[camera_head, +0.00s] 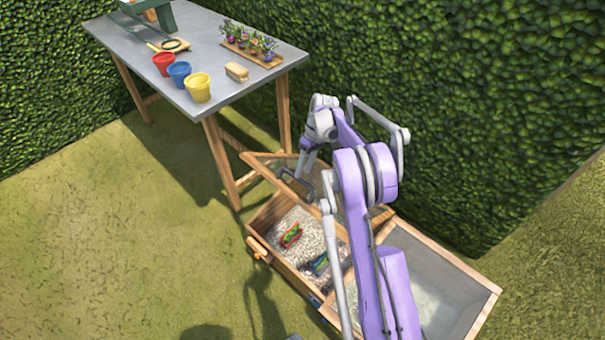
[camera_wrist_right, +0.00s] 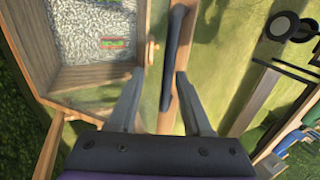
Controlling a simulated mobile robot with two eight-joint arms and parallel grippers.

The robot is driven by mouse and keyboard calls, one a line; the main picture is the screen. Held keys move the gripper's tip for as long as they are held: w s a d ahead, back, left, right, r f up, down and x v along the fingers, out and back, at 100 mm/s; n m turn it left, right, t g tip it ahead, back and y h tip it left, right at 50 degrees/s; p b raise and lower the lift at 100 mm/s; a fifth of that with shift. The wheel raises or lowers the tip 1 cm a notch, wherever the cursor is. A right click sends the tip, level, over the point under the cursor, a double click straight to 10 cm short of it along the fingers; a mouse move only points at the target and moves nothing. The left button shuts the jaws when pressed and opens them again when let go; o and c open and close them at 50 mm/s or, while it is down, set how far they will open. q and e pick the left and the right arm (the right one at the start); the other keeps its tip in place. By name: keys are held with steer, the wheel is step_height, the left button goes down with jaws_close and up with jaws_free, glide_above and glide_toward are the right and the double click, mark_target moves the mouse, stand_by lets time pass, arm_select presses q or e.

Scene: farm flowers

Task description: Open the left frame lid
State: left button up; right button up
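The left frame (camera_head: 285,268) is a wooden box with pale gravel inside. Its wood-rimmed glass lid (camera_head: 262,166) stands raised and tilted, so the box is open at the front. A dark loop handle (camera_head: 292,187) sits on the lid's edge. My right gripper (camera_head: 304,168) is at the lid beside the handle. In the right wrist view, the handle (camera_wrist_right: 177,50) lies between the spread fingers of my right gripper (camera_wrist_right: 162,78); I cannot tell if they touch it. My right arm hides part of the lid and box. My left gripper is not in view.
A red-and-green item (camera_head: 291,235) and a blue item (camera_head: 320,263) lie on the gravel. The right frame (camera_head: 465,270) adjoins, its grey inside visible. A table (camera_head: 225,55) with pots and flowers stands behind left. A hedge (camera_head: 480,120) closes the back; grass (camera_head: 110,250) is open at left.

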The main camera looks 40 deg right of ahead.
steer(key=v, duration=0.8)
steer(key=shift+p, duration=0.4)
steer(key=s+a+r+t+h+p, duration=0.1)
steer(key=s+a+r+h+p, duration=0.15)
steer(key=a+r, duration=0.6)
steer(key=s+a+r+t+h+p, duration=0.15)
steer(key=s+a+r, duration=0.3)
steer(key=a, duration=0.65)
steer(key=s+a+r+t+p, duration=0.1)
steer(key=s+a+t+p, duration=0.2)
steer(key=s+a, duration=0.9)
steer(key=s+p, duration=0.2)
steer(key=s, duration=0.1)
steer(key=shift+s+m+p, duration=0.3)
steer(key=shift+s+m, duration=0.1)
